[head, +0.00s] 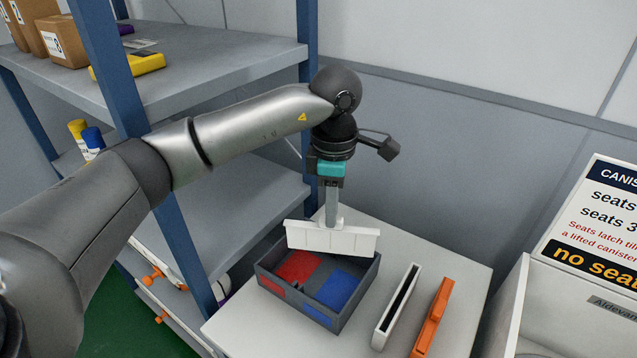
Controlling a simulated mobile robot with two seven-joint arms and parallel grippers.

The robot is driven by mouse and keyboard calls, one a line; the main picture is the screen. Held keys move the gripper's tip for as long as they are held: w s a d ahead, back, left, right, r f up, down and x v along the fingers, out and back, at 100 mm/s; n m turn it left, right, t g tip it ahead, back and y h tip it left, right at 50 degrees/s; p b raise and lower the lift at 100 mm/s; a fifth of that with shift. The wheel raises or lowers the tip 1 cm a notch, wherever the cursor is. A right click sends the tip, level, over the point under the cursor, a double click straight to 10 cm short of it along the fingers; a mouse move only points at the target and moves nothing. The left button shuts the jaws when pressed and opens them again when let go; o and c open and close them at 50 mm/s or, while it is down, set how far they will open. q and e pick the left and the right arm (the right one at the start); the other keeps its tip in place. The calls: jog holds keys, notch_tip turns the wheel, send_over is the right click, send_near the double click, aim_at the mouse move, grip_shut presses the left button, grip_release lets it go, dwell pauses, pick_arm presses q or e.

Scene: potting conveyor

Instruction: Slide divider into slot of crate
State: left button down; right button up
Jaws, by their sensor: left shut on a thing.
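My left gripper (331,214) points straight down and is shut on the white divider (333,240). The divider is a thin upright panel with its long side running left to right in the head view. It is above the back part of the dark grey crate (338,325) and hides some of the crate's rear. I cannot tell whether its lower edge touches the crate. The crate stands on a pale table (240,335). Its floor shows a red area (299,268) on the left and a blue area (336,290) on the right. My right gripper is not in view.
A white slotted holder (397,307) and an orange piece (432,317) stand on the table right of the crate. A grey shelf unit with blue posts (308,50) is at the left. A white sign (598,225) stands at the right.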

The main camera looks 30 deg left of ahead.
pick_arm(q)
jog(key=w+a+f+n, duration=0.2)
jog(key=f+n, duration=0.4)
jog(key=n, duration=0.6)
jog(key=shift+w+a+n, duration=0.3)
jog(key=shift+a+n, duration=0.1)
jog(key=shift+a, duration=0.5)
dwell(1.4)
notch_tip(320, 180, down, 8)
jog(key=b, duration=0.5)
dwell(2.6)
jog(key=c, duration=0.7)
grip_release()
